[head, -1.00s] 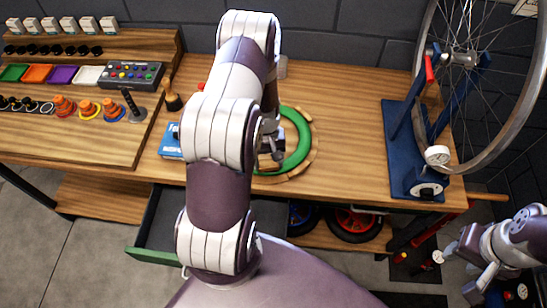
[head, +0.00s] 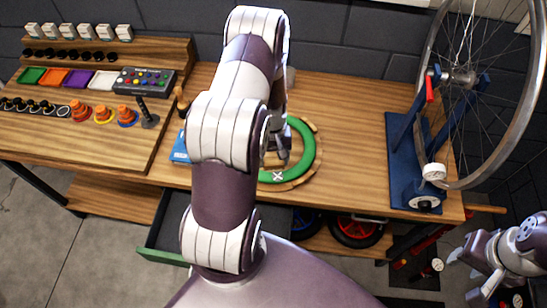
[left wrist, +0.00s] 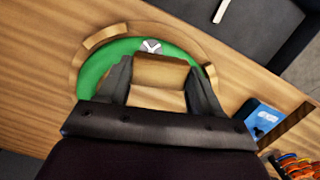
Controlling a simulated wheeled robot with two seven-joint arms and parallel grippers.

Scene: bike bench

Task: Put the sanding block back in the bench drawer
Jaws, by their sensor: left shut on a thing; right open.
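The sanding block (left wrist: 160,72) is a tan wooden block. It sits between the two dark fingers of my left gripper (left wrist: 160,85), which is shut on it, over the green ring in the left wrist view. In the head view my left gripper (head: 278,150) is over the ring and my arm hides much of it. The bench drawer (head: 165,256) with a green front stands open below the bench edge. Part of the drawer shows at the upper right of the left wrist view (left wrist: 262,45). My right gripper (head: 470,271) is open and empty at the lower right.
The green ring (head: 308,150) lies on a wooden base on the bench, with a white marked spot at its front. A blue box (head: 180,150) lies left of it. A wheel stand (head: 410,185) is at right. Trays and cones fill the left; bench right of the ring is clear.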

